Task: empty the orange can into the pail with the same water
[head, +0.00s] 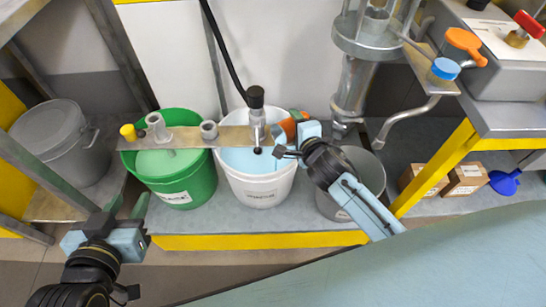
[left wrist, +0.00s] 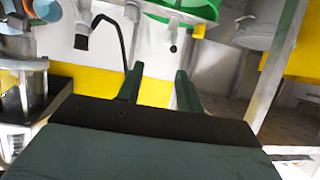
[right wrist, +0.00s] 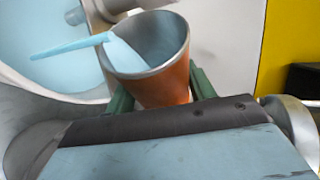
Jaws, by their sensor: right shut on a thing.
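The orange can (head: 288,128) is in my right gripper (head: 284,148), tilted over the right rim of the white pail. The right wrist view shows the can (right wrist: 165,85) between the green fingers, with light blue water inside and a light blue stream (right wrist: 70,48) running over its lip to the left. The white pail (head: 262,192) holds light blue water (head: 245,160). The green pail (head: 185,193) beside it holds green liquid. My left gripper (head: 127,207) is open and empty, in front of and left of the green pail; its spread fingers show in the left wrist view (left wrist: 158,90).
A metal bar (head: 190,138) with an upright agitator (head: 256,120) lies across both pails. A grey metal bucket (head: 365,170) stands close right of the white pail, partly behind my right arm. A lidded grey drum (head: 55,140) stands left. Boxes (head: 465,178) and a blue funnel (head: 505,182) are right.

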